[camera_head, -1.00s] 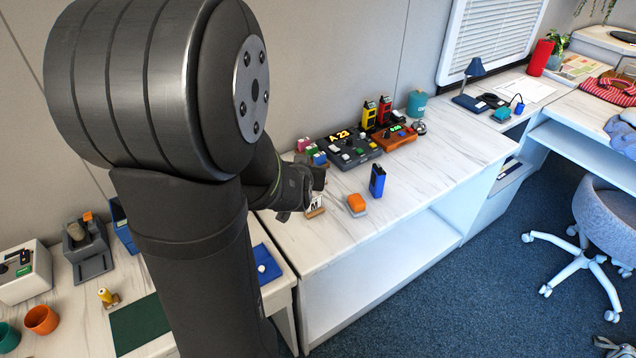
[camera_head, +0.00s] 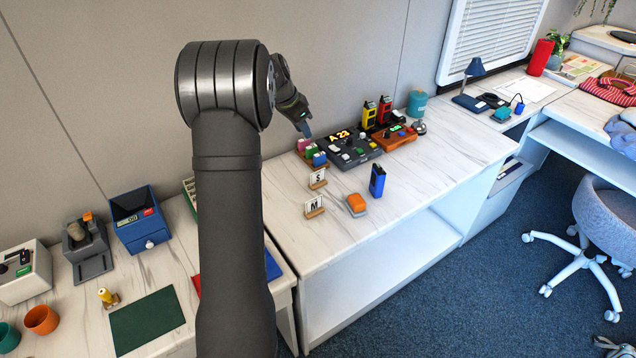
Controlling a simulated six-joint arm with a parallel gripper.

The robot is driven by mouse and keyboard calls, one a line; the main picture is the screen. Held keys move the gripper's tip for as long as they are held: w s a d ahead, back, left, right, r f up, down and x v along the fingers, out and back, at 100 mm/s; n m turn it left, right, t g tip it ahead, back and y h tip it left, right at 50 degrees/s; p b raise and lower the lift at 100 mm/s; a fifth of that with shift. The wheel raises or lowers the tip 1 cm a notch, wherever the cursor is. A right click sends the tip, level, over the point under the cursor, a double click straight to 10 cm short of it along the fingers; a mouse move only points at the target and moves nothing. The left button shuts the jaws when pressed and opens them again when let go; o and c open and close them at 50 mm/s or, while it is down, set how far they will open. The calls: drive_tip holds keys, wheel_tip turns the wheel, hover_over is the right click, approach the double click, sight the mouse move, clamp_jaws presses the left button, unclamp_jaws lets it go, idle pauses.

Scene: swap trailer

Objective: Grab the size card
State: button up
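Two white size cards stand upright in small wooden holders on the marble-topped counter (camera_head: 400,215). The card marked S (camera_head: 318,177) is farther back, and the card marked M (camera_head: 313,206) is nearer the front edge. My gripper (camera_head: 307,130) is up and behind both cards, above the small coloured blocks and apart from the cards. A small blue-grey piece shows at its tip; I cannot tell whether it is a fingertip or something held. The finger gap is too small to make out.
Several coloured blocks (camera_head: 310,150) sit just below my gripper. A dark button console (camera_head: 353,147) and an orange unit (camera_head: 393,137) stand to the right. An orange-topped item (camera_head: 356,204) and a blue device (camera_head: 377,180) stand right of the cards. The counter's right part is clear.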

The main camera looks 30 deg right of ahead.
approach(320, 181)
drive_tip(key=shift+w+d+f, duration=0.1)
drive_tip(key=shift+w+d, duration=0.1)
drive_tip(key=shift+d, duration=0.25)
drive_tip(key=shift+w+d+f, duration=0.1)
drive_tip(key=shift+w+d, duration=0.1)
drive_tip(key=shift+d, duration=0.25)
drive_tip(key=shift+s+x, duration=0.1)
drive_tip(key=shift+x, duration=1.4)
drive_tip(key=shift+s+x, duration=0.15)
drive_tip(key=shift+x, duration=1.35)
drive_tip(key=shift+a, duration=0.15)
clamp_jaws()
